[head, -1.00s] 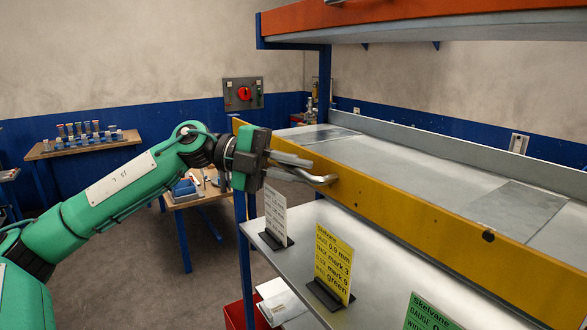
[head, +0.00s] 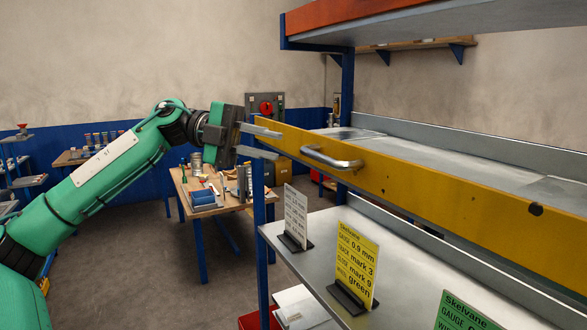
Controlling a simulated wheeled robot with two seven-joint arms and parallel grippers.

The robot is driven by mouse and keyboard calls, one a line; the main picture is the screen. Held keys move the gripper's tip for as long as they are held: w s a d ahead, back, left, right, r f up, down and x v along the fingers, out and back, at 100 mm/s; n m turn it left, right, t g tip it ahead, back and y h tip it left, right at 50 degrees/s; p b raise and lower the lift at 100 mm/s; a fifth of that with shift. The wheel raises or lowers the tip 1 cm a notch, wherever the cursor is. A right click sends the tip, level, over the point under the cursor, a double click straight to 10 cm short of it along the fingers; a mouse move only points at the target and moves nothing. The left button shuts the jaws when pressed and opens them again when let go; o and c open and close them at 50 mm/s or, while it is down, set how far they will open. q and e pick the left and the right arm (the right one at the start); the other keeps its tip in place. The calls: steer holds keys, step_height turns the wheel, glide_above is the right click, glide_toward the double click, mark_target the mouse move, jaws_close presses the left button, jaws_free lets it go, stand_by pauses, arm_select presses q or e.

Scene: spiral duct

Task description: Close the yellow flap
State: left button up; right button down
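The yellow flap (head: 420,187) is a long panel along the front edge of the upper grey shelf, its face towards me. A curved metal handle (head: 331,159) sits on its face near the left end. My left gripper (head: 280,146) is at the flap's left end, left of the handle and apart from it. Its two grey fingers are spread with nothing between them. I cannot tell whether a finger touches the flap. My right gripper is not in view.
A lower shelf (head: 300,262) holds a white card (head: 296,215), a yellow card (head: 357,260) and a green card (head: 465,312). An orange-edged shelf (head: 350,15) hangs above. A wooden workbench (head: 180,180) with small items stands behind my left arm. Grey floor is open at lower left.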

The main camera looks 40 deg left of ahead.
arm_select(q)
steer(key=b+v, duration=0.1)
steer(key=v, duration=0.3)
stand_by(0.6)
